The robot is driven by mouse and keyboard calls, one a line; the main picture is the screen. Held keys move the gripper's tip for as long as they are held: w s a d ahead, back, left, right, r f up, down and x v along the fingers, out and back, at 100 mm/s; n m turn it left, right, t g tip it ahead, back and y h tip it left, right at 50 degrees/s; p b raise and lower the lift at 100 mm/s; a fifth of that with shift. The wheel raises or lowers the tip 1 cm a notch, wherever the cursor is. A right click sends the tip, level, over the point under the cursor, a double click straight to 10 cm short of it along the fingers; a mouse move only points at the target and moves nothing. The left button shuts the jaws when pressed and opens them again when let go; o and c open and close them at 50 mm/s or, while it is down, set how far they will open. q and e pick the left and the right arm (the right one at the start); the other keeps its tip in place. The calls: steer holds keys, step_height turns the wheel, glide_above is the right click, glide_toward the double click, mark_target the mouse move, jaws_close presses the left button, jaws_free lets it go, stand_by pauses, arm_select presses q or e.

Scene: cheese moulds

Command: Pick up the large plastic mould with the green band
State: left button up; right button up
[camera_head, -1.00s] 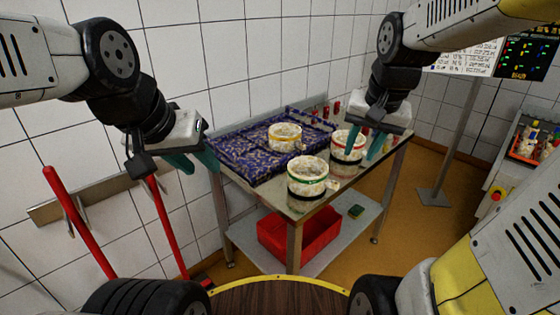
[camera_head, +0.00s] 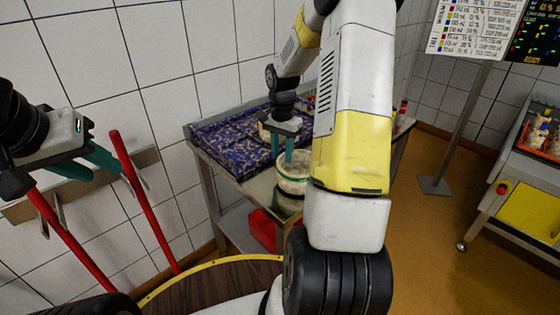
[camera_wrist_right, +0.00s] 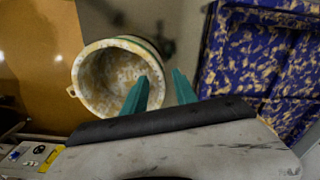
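The large cream mould with the green band (camera_head: 291,184) stands upright on the steel table, partly covered by my right arm. In the right wrist view its round open mouth (camera_wrist_right: 112,80) faces the camera. My right gripper (camera_head: 287,152) points down at the mould, with its teal fingers apart. In the wrist view the fingers (camera_wrist_right: 163,84) are around the near right part of the rim, one over the mouth and one outside it. I cannot tell whether they touch the wall. My left gripper (camera_head: 91,166) is open and empty, left of the table.
A blue and gold patterned tray (camera_head: 225,145) covers the table's back left; its edge is right of the fingers in the wrist view. A red bin (camera_head: 261,230) sits on the lower shelf. Red-handled tools (camera_head: 140,200) lean at the left wall.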

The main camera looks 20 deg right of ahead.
mark_target(281, 164)
steer(key=f, duration=0.4)
steer(key=shift+a+f, duration=0.2)
steer(key=shift+f, duration=0.15)
jaws_close()
stand_by(1.1)
